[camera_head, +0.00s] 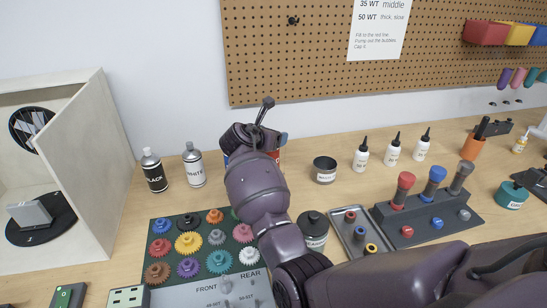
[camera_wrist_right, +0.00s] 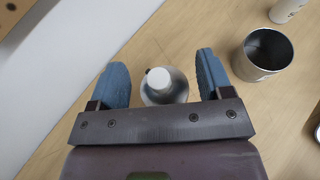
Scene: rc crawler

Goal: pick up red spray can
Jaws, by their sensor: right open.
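In the head view the red spray can is mostly hidden behind my right gripper (camera_head: 256,148); only a small red patch (camera_head: 275,154) shows beside the wrist. In the right wrist view a can with a white cap (camera_wrist_right: 159,80), seen from above, stands between the two blue fingers of my right gripper (camera_wrist_right: 158,74). The fingers are apart, with a gap on each side of the can. Its body colour is hard to tell from above. My left gripper is out of view.
Black (camera_head: 154,171) and white (camera_head: 194,165) spray cans stand to the left. An open dark cup (camera_head: 324,170) stands close to the right, also in the wrist view (camera_wrist_right: 264,54). White dropper bottles (camera_head: 361,155) stand farther right. A gear tray (camera_head: 200,243) lies in front; a pegboard wall (camera_head: 300,55) rises behind.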

